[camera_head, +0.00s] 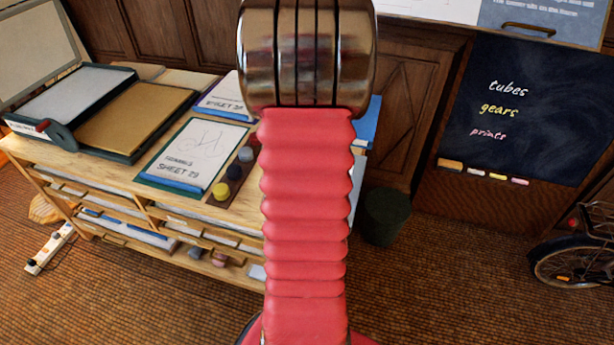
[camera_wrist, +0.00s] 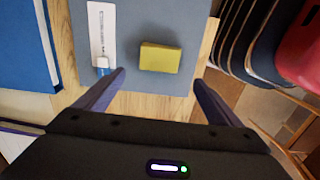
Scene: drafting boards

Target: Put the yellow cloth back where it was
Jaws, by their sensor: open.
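A small yellow block-shaped item (camera_wrist: 160,58), which looks like the folded yellow cloth, lies flat on a grey mat (camera_wrist: 135,85) in the wrist view. My gripper (camera_wrist: 160,79) is open and empty, one finger on each side of the view. The yellow item shows in the gap just beyond the fingertips, with no visible contact. In the head view my arm's red sleeve fills the middle, and I make out neither the gripper nor the cloth there.
A white strip with a blue end (camera_wrist: 102,35) lies on the mat close to my left finger. A blue folder (camera_wrist: 28,45) is further left. Dark curved items (camera_wrist: 235,40) and a red one (camera_wrist: 300,50) stand right. The head view shows a crowded wooden cabinet (camera_head: 60,155).

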